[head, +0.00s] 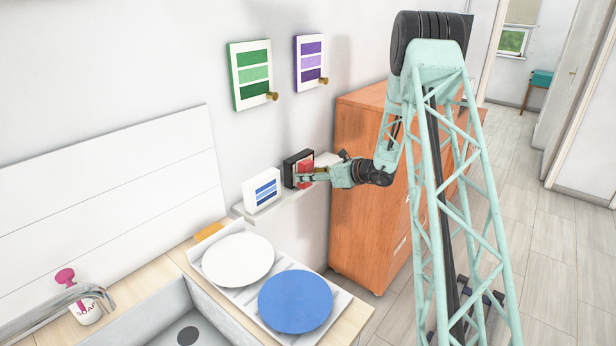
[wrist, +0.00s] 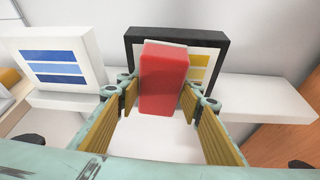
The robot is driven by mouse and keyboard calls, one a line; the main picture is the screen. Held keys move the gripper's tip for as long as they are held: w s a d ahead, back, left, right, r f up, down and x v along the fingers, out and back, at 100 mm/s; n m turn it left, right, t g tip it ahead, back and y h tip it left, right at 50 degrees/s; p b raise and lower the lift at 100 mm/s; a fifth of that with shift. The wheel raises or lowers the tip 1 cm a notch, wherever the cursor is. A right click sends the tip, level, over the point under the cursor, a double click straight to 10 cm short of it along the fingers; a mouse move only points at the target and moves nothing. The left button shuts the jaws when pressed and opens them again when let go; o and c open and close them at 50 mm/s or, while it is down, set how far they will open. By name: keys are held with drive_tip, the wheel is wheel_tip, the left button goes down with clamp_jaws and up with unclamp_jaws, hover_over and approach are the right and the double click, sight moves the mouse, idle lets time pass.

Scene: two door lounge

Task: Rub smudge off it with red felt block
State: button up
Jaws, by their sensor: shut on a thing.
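My gripper (wrist: 163,95) is shut on the red felt block (wrist: 163,78), with the block between its yellow-lined fingers. The block also shows in the head view (head: 305,172). Behind it stands a black-framed picture (wrist: 178,36) with a pale mount and yellow stripes, upright on a white wall shelf (wrist: 265,97). The block covers the middle and left of that picture in the wrist view. I cannot tell whether block and picture touch. No smudge shows; that part of the picture is hidden. In the head view the black frame (head: 287,170) sits just left of the block.
A white-framed picture with blue stripes (head: 262,189) stands on the shelf to the left. Green (head: 251,75) and purple (head: 310,62) pictures hang above. An orange cabinet (head: 365,190) is close on the right. White (head: 238,259) and blue (head: 296,301) plates lie below.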

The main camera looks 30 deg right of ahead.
sight(313, 171)
drive_tip(key=shift+s, duration=0.1)
idle(0.3)
drive_tip(key=shift+s+d+b, duration=0.15)
drive_tip(key=shift+s+d, duration=0.3)
drive_tip(key=shift+s, duration=0.4)
drive_tip(key=shift+s+d+b, duration=0.2)
drive_tip(key=shift+s+d, duration=0.2)
drive_tip(key=shift+s, duration=0.5)
drive_tip(key=shift+s+d+b, duration=0.15)
drive_tip(key=shift+s+d, duration=0.3)
drive_tip(key=shift+s, duration=0.4)
drive_tip(key=shift+s+d, duration=0.35)
drive_tip(key=shift+s, duration=0.35)
drive_tip(key=shift+s+d, duration=0.3)
drive_tip(key=shift+s, duration=0.35)
drive_tip(key=shift+w+a+b, duration=0.1)
drive_tip(key=shift+w+b, duration=0.1)
drive_tip(key=shift+b, duration=0.1)
drive_tip(key=w+a, duration=0.2)
drive_tip(key=w, duration=0.4)
drive_tip(key=shift+a+b, duration=0.4)
drive_tip(key=shift+w+a, duration=0.25)
drive_tip(key=shift+w, duration=0.25)
drive_tip(key=shift+w+a, duration=0.25)
drive_tip(key=shift+w, duration=0.2)
idle(0.4)
drive_tip(key=shift+d, duration=0.1)
